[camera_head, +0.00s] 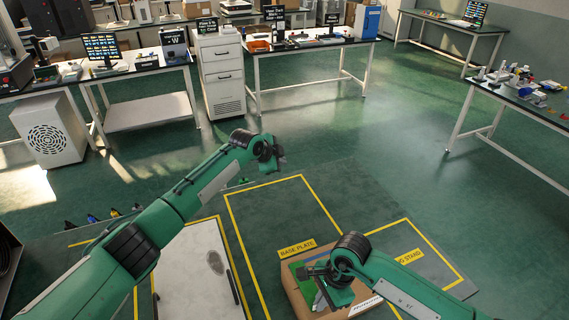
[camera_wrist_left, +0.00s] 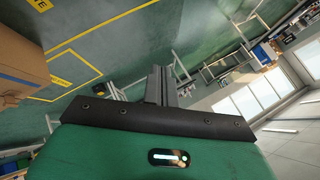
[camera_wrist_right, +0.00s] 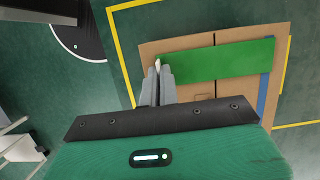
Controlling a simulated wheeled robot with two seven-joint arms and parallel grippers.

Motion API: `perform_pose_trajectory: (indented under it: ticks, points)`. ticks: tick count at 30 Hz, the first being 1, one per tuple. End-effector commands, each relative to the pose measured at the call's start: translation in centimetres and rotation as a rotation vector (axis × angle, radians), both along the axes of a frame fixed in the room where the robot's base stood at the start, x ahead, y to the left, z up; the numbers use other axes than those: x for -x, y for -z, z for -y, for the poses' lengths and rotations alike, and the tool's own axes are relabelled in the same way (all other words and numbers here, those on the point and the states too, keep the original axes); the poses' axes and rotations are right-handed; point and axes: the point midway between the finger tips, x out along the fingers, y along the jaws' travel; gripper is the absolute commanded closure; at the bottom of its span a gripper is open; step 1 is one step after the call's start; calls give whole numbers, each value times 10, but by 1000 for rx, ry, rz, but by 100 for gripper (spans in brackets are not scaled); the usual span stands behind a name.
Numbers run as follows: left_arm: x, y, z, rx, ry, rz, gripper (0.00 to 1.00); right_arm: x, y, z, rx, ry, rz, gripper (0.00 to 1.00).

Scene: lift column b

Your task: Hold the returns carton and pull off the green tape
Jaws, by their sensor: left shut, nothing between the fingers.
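The returns carton (camera_head: 296,299) is a brown cardboard box on the floor at the bottom right of the head view. The right wrist view looks onto its top (camera_wrist_right: 211,93), with wide green tape (camera_wrist_right: 222,59) lying across it. My right gripper (camera_head: 322,277) is over the carton. In the right wrist view its fingertips (camera_wrist_right: 161,68) are close together at the left end of the tape, with a small pale piece between them; I cannot tell whether they grip it. My left gripper (camera_head: 275,154) is shut and empty, up and away from the carton. The carton's side shows in the left wrist view (camera_wrist_left: 22,58).
Yellow-outlined floor zones surround the carton, one labelled base plate (camera_head: 297,248). A pale panel (camera_head: 197,270) lies left of it. Benches (camera_head: 311,44) and a drawer cabinet (camera_head: 220,75) stand at the back, with another bench (camera_head: 527,97) at right. The floor between is clear.

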Motion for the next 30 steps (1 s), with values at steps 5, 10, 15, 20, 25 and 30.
perform_pose_trajectory:
  ticks: [5, 10, 15, 20, 25, 30]
  points:
    - [44, 5, 81, -20, 157, -78, 100, 0, 0, 0, 1, 0, 1, 100]
    - [96, 15, 147, -63, 308, -163, 100, 0, 0, 0, 1, 0, 0, 100]
    - [159, 30, 202, -135, 460, -261, 100, 0, 0, 0, 1, 1, 0, 100]
    - [223, 49, 237, -234, 595, -365, 100, 0, 0, 0, 1, 1, 0, 100]
    - [271, 68, 249, -331, 686, -455, 100, 0, 0, 0, 1, 1, 0, 100]
    - [295, 78, 251, -390, 726, -509, 100, 0, 0, 0, 1, 1, 0, 100]
